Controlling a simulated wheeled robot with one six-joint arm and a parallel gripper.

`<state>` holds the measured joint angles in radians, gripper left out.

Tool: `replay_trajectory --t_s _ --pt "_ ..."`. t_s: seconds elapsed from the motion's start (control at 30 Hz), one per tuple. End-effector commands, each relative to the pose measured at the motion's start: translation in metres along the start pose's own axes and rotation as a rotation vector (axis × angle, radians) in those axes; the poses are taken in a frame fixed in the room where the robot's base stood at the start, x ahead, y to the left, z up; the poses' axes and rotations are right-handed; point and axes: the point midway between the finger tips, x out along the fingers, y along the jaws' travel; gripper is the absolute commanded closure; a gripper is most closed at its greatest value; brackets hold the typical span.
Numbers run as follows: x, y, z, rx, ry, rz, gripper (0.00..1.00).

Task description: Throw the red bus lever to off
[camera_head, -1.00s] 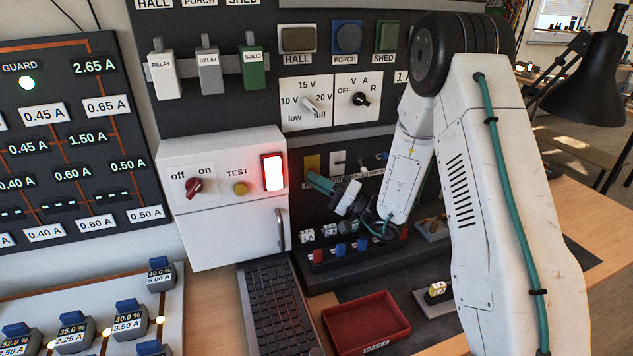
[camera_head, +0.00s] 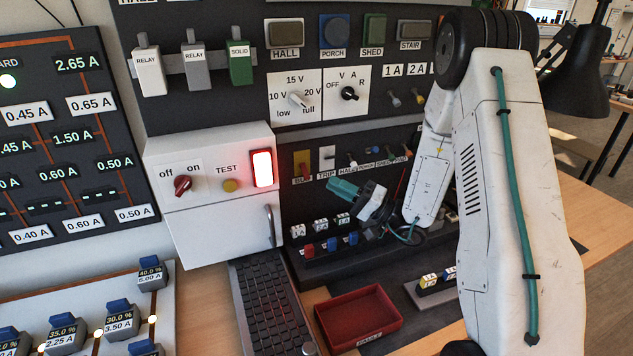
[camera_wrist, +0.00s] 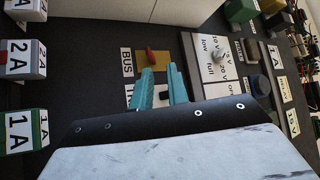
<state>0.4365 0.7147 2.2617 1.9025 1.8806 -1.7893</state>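The red bus lever (camera_wrist: 152,57) stands out from a yellow plate (camera_wrist: 147,66) beside the BUS label in the wrist view. In the head view the yellow plate (camera_head: 302,160) is on the dark panel, left of the TRIP plate (camera_head: 326,157). I cannot tell the lever's exact setting. My gripper (camera_head: 338,190) has teal fingers and is in front of the panel, below and right of the bus plate. In the wrist view my gripper (camera_wrist: 160,75) shows a gap between its fingers, with nothing held. The fingertips are close to the lever but appear apart from it.
A white box (camera_head: 212,195) with a red off/on knob and a lit red switch juts out left of the bus plate. A row of small levers (camera_head: 377,163) runs right of TRIP. Labelled blocks (camera_head: 320,228), a keyboard (camera_head: 268,305) and a red tray (camera_head: 358,318) are below.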

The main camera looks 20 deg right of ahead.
Motion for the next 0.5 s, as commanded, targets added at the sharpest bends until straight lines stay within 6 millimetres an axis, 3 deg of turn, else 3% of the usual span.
replay_trajectory --t_s 0.2,0.5 --pt "-0.041 -0.015 -0.007 -0.002 0.004 0.001 0.84" --pt "-0.059 -0.021 -0.009 -0.001 0.0 0.0 0.84"
